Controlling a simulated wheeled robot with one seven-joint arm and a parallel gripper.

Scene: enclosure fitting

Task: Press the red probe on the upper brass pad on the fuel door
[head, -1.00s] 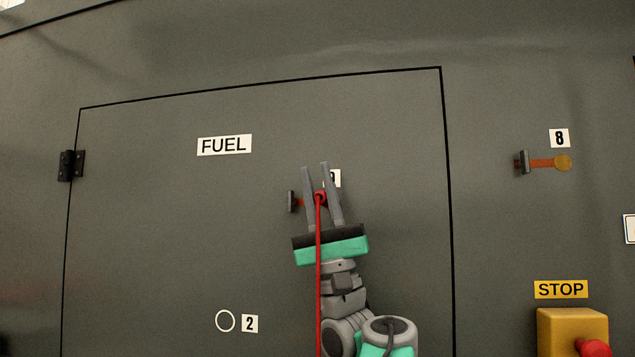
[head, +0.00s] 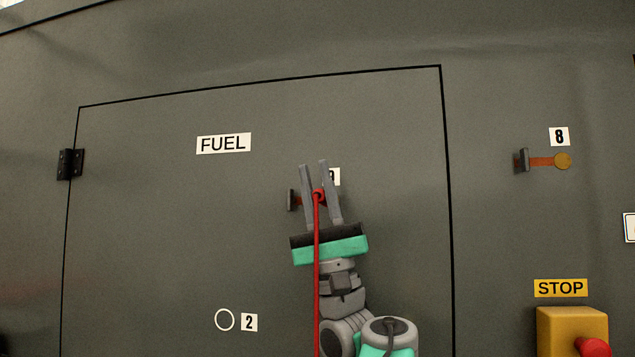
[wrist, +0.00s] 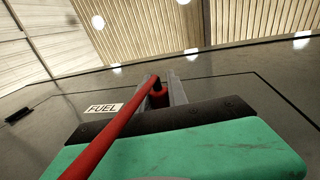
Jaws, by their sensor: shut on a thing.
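My gripper (head: 319,180) is in front of the fuel door (head: 170,220), its two grey fingers pointing up. It is shut on the red probe (head: 318,195), whose red lead hangs straight down past my wrist. The probe (wrist: 158,97) also shows between the fingers in the wrist view. Behind the fingers is a dark bracket (head: 291,200) with a reddish strip running right, beside a partly covered number label (head: 336,176). The brass pad there is hidden by the probe and fingers, so I cannot tell whether the probe touches it.
A ring marked 2 (head: 224,320) is lower on the door, and a FUEL label (head: 223,143) is upper left. Right of the door are a bracket with a brass pad (head: 563,161) marked 8, and a yellow STOP box (head: 560,325) with a red button.

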